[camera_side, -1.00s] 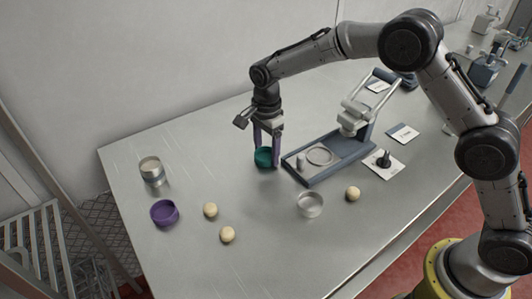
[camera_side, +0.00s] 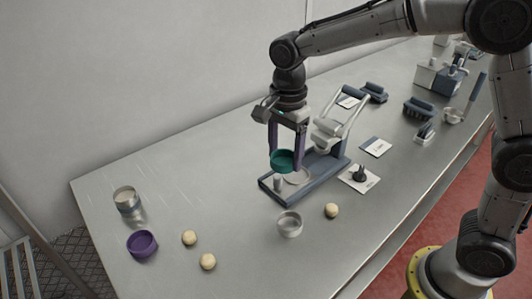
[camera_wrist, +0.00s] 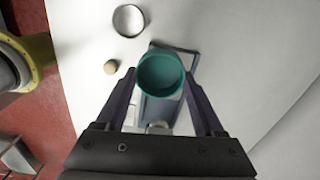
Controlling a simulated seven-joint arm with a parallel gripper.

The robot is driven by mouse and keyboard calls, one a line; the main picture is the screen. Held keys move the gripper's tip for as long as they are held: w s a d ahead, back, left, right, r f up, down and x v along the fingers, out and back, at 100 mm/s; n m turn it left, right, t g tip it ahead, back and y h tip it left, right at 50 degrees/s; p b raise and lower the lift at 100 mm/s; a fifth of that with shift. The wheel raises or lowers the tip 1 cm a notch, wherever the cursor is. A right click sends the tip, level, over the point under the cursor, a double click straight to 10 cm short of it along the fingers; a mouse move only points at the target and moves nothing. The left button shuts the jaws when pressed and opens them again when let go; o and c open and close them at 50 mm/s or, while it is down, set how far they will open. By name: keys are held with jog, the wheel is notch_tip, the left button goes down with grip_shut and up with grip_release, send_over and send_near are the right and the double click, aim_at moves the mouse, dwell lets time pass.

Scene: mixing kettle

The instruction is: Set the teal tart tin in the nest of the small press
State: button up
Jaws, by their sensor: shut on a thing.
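The teal tart tin (camera_side: 282,160) is held between the two fingers of my gripper (camera_side: 286,162), which is shut on it. It looks about level, and in the wrist view the teal tin (camera_wrist: 161,75) shows its open top between the fingertips. The small press (camera_side: 318,166) has a blue-grey base with a pale round nest (camera_side: 299,178). In the side view the tin appears above the base, overlapping the nest's far left edge. Its exact height cannot be told. In the wrist view the tin hides part of the press base (camera_wrist: 158,112).
The press's raised handle (camera_side: 350,103) and head stand just right of my gripper. A silver tin (camera_side: 290,224) and a dough ball (camera_side: 332,210) lie in front. A purple tin (camera_side: 142,243), silver tinware (camera_side: 127,200) and two dough balls (camera_side: 198,250) are left. Cards (camera_side: 376,147) lie right.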

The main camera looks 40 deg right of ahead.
jog(key=shift+s+d+r, duration=0.2)
jog(key=shift+s+r, duration=0.15)
jog(key=shift+s, duration=0.4)
jog(key=shift+r, duration=0.1)
jog(key=w+d+f, duration=0.4)
jog(key=w+d, duration=0.1)
jog(key=d, duration=0.2)
send_over(297, 175)
jog(key=shift+f, duration=2.8)
jog(key=shift+f, duration=0.7)
jog(key=o, duration=1.3)
